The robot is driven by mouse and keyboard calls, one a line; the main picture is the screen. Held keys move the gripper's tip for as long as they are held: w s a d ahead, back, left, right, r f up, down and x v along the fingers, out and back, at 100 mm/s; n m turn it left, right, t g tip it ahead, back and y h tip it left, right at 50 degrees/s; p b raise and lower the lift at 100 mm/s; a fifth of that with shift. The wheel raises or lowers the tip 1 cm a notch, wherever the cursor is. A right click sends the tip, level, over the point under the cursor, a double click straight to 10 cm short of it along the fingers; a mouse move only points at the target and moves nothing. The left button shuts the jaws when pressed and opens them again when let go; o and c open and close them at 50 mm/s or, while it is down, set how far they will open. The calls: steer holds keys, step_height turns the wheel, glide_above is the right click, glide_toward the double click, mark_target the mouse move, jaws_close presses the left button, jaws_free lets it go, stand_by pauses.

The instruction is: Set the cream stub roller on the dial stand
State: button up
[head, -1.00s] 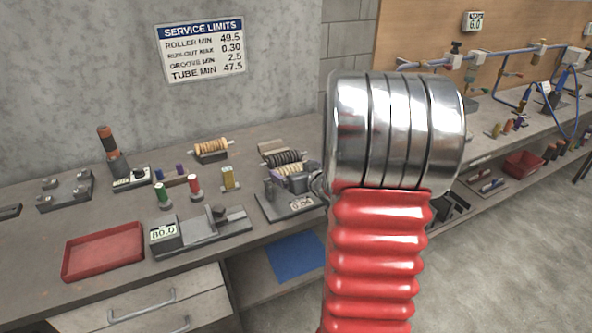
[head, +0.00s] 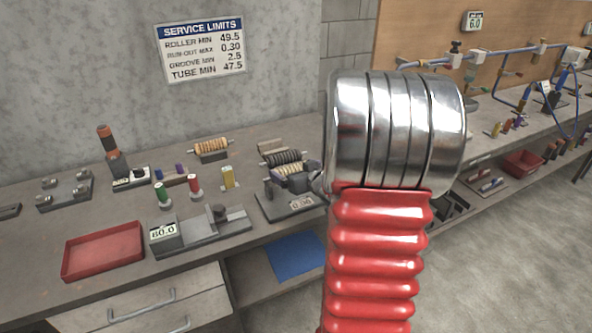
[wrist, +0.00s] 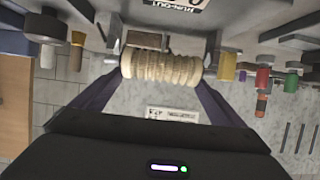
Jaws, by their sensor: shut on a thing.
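The cream stub roller (wrist: 162,67) is a ribbed, pale cylinder held crosswise between the dark fingers of my gripper (wrist: 160,72) in the wrist view. In the head view the roller (head: 289,170) shows only partly, just above the dial stand. My gripper (head: 303,180) is mostly hidden behind my red and silver arm there. The dial stand (head: 286,208) is a grey base with a small upright at its left and a readout that looks like 0.00. I cannot tell whether the roller touches the stand's supports.
A black roller (head: 284,157) lies on a rack just behind. A tan roller (head: 211,146) rests on its own stand further left. A gauge reading 80.0 (head: 164,231), a red tray (head: 103,250) and small coloured pins stand left of the dial stand.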

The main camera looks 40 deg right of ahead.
steer(key=shift+f, duration=1.25)
stand_by(1.8)
steer(key=o, duration=1)
steer(key=shift+s, duration=0.1)
steer(key=v, duration=1.3)
steer(key=shift+s+r, duration=0.15)
steer(key=shift+s, duration=0.15)
steer(key=shift+w, duration=0.1)
